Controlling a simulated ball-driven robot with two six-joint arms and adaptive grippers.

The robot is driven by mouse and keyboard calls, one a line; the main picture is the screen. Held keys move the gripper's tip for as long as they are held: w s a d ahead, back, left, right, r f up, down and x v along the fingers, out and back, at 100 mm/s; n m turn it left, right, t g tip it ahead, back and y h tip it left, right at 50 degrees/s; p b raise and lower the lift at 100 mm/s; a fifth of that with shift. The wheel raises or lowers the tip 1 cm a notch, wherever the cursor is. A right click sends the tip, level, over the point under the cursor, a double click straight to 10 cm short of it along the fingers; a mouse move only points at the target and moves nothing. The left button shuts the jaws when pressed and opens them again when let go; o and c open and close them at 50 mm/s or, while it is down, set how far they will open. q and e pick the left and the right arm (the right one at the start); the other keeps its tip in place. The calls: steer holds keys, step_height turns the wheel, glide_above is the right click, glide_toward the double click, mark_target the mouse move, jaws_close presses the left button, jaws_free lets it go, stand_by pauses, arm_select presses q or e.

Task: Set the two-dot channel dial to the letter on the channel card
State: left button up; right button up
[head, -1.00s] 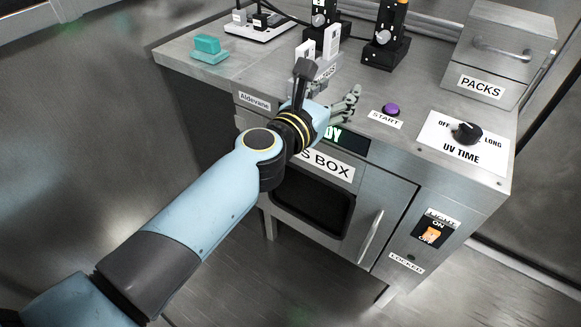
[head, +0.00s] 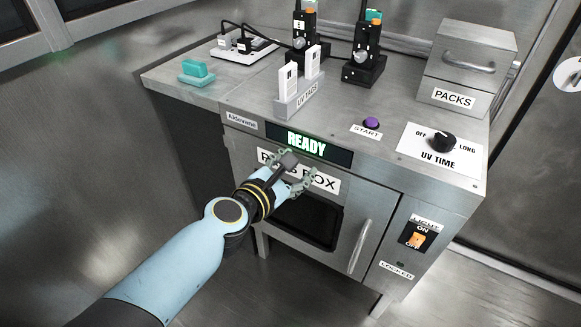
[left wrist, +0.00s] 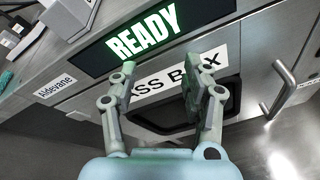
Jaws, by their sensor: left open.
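Two black radio-like devices stand in black bases at the back of the cabinet top: a left one (head: 304,32) and a right one (head: 366,50). Both have small coloured parts on top and a grey round knob low on the front. A small pale letter mark shows on the left one. Dots on the dials are too small to tell, and I cannot pick out a channel card for certain. My left gripper (head: 296,170) is open and empty in front of the cabinet's PASS BOX label (head: 322,181), below the top edge. The left wrist view shows its spread fingers (left wrist: 160,88). My right gripper is not in view.
The UV TAGS holder (head: 298,97) with white tags stands before the devices. A READY display (head: 327,151), START button (head: 371,123), UV TIME knob (head: 442,141), PACKS box (head: 466,66), teal block (head: 196,70) and power strip (head: 244,47) surround it. The door handle (head: 361,246) sticks out.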

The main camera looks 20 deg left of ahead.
arm_select(q)
steer(key=shift+s+a+f, duration=0.1)
steer(key=shift+s+f, duration=0.1)
steer(key=shift+f, duration=0.1)
